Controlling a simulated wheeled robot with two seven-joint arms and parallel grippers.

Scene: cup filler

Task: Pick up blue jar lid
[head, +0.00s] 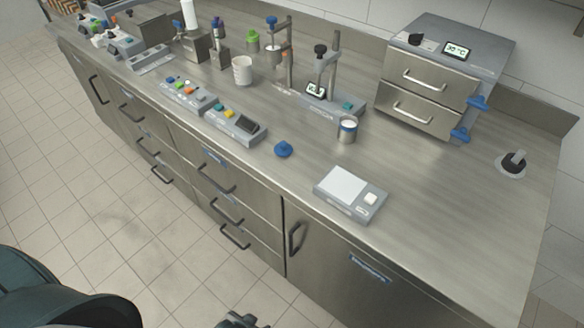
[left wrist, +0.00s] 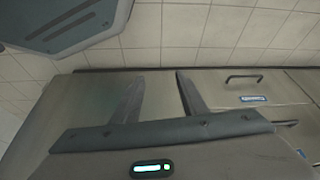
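The blue jar lid (head: 284,149), round with a raised knob, lies on the steel counter near its front edge in the head view. It is apart from other objects. In the left wrist view my left gripper (left wrist: 160,80) is open, with two dark fingers spread and nothing between them. It faces cabinet fronts and floor tiles; the lid is not in that view. In the head view a small dark gripper part (head: 240,321) shows at the bottom edge, in front of and below the counter, mostly cut off. My right gripper is not clearly in view.
A small open jar (head: 347,131) stands behind the lid. A scale (head: 350,192) is to its right and a button box (head: 236,125) to its left. A drawer unit (head: 440,75) stands at the back. The counter's right part is largely clear. Handles (head: 295,238) project from the cabinets.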

